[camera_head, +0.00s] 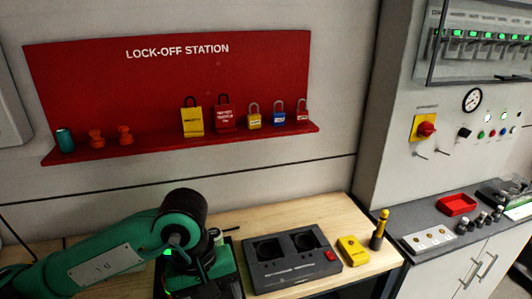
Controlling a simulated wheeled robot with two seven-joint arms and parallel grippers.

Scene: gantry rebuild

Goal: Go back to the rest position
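My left arm, green with a black joint, comes in from the left over the wooden bench (330,222) and bends down at the lower middle. Its gripper is not visible, so I cannot see what it holds, if anything. My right arm and gripper are out of view.
A black two-bay charger (292,257), a yellow meter (352,251) and a yellow-black tester (379,230) stand on the bench. Above, a red lock-off station (200,90) holds several padlocks and tags. At right, a grey counter (425,255) holds a red tray (457,204).

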